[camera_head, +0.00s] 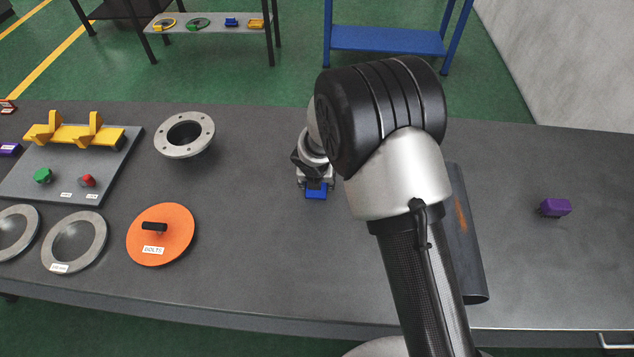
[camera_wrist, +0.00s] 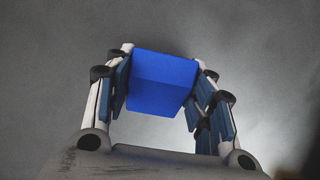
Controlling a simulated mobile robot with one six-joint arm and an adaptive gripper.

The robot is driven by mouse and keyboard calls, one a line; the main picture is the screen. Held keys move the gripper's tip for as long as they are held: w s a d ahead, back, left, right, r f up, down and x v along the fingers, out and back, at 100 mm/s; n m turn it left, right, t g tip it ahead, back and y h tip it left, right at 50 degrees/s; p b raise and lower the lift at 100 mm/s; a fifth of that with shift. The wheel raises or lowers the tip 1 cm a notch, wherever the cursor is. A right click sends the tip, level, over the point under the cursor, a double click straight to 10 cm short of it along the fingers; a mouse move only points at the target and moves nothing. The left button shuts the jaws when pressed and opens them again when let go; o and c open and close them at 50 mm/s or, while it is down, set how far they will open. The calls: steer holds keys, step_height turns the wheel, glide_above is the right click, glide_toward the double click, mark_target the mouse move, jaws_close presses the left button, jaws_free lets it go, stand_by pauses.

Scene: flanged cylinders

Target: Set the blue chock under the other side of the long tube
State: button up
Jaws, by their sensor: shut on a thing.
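My gripper (camera_head: 316,184) is shut on the blue chock (camera_head: 316,191), left of the long tube and over the grey bench. In the wrist view the chock (camera_wrist: 162,82) sits between the two fingers of my gripper (camera_wrist: 165,85), and only grey surface shows beyond it. I cannot tell whether the chock touches the bench. The long dark tube (camera_head: 470,260) lies on the bench, partly hidden behind my arm, with a rusty patch on its side. Any chock beside its left side is hidden by my arm.
A purple block (camera_head: 555,207) lies right of the tube. A flanged cylinder (camera_head: 185,134), an orange disc (camera_head: 161,234), grey rings (camera_head: 75,241) and a plate with yellow brackets (camera_head: 75,135) occupy the left. The bench between the orange disc and my arm is clear.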

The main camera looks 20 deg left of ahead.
step_height(320, 180, up, 20)
steer(key=p, duration=0.9)
steer(key=shift+p, duration=0.35)
steer(key=shift+d, duration=0.1)
